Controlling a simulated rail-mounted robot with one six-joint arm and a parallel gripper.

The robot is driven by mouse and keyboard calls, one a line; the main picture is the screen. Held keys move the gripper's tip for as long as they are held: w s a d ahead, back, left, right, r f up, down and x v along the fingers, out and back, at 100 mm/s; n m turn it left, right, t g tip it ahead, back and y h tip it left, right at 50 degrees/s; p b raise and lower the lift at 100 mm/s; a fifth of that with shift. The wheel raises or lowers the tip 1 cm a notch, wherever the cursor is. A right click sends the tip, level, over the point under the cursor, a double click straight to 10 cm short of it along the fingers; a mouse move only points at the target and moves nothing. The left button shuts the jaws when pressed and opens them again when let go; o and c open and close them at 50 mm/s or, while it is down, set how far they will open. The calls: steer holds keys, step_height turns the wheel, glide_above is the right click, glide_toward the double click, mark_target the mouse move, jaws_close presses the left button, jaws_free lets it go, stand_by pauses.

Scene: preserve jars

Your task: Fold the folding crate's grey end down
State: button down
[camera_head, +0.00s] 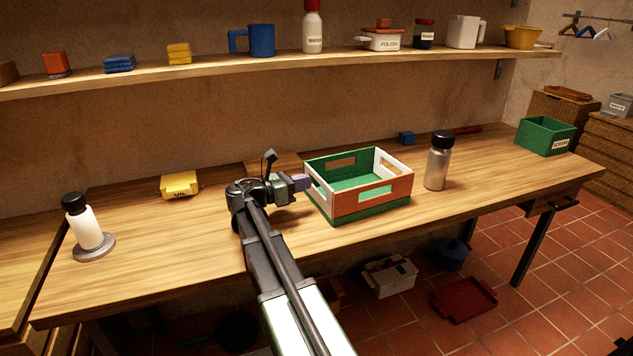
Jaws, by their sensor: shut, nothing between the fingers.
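The folding crate (372,205) stands on the workbench, right of my gripper. It has a green floor and base, an orange near side with a handle slot, and pale ends. The right end (396,164) stands up and looks white. The left end (318,194) also stands up and looks pale grey or white; my gripper partly hides it. My gripper (304,182) is shut and empty, its purple-tinted fingertips pointing right at the upper part of the left end. I cannot tell whether they touch it.
A metal bottle (438,165) with a black cap stands just right of the crate. A yellow box (180,186) and a white bottle (85,228) are to the left. A small blue block (407,138) lies behind. The bench left of my arm is mostly clear.

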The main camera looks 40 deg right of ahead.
mark_target(317, 176)
steer(key=shift+d, duration=0.1)
